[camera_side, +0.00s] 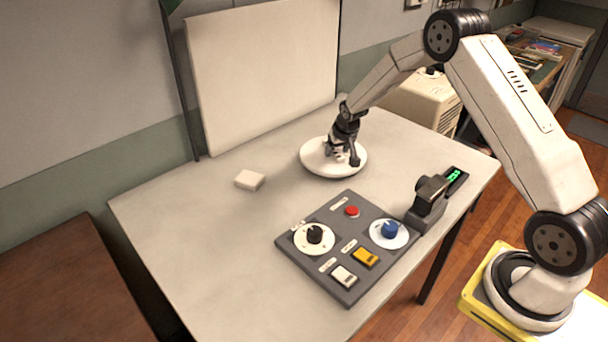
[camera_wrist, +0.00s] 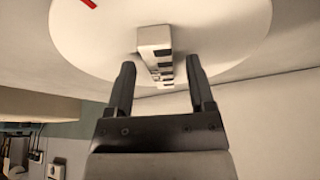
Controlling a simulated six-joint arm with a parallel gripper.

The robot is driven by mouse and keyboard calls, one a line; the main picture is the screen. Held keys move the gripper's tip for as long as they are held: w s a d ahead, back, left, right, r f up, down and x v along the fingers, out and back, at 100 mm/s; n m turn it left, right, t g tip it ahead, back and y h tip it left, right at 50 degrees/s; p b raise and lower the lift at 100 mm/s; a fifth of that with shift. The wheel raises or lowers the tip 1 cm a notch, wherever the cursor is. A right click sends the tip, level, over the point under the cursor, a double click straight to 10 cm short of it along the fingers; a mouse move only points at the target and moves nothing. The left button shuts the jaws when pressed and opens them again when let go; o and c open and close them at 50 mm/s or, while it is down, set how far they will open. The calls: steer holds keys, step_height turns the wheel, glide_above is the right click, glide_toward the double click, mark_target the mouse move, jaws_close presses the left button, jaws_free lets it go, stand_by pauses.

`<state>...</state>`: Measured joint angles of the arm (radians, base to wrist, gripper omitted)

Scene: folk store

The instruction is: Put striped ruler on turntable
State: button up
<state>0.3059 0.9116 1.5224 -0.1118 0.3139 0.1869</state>
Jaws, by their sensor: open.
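The striped ruler (camera_wrist: 155,44), a white bar with black marks, lies on the white round turntable (camera_wrist: 95,40) in the wrist view. My gripper (camera_wrist: 160,75) is open, with one finger on each side of the ruler's near end. A gap shows between each finger and the ruler. A short red mark shows near the turntable's edge. In the side view, my gripper (camera_side: 343,157) is low over the turntable (camera_side: 318,167) and hides most of the ruler.
A grey control panel (camera_side: 338,281) with knobs and buttons lies in front on the table (camera_side: 195,235). A small white block (camera_side: 249,180) lies left of the turntable. A black device (camera_side: 428,203) with a green display stands at the right. A white board (camera_side: 265,70) stands behind.

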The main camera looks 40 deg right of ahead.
steer(key=v, duration=1.2)
stand_by(0.5)
steer(key=s+a+n+y, duration=0.1)
steer(key=s+a+n, duration=0.1)
steer(key=s+a, duration=0.6)
steer(key=s+a+n+g, duration=0.1)
steer(key=s+a+n, duration=0.1)
steer(key=s+a, duration=0.6)
steer(key=s, duration=0.6)
steer(key=shift+s+f+n+g+y, duration=0.2)
steer(key=shift+s+n+g+y, duration=0.1)
steer(key=shift+s+y, duration=0.1)
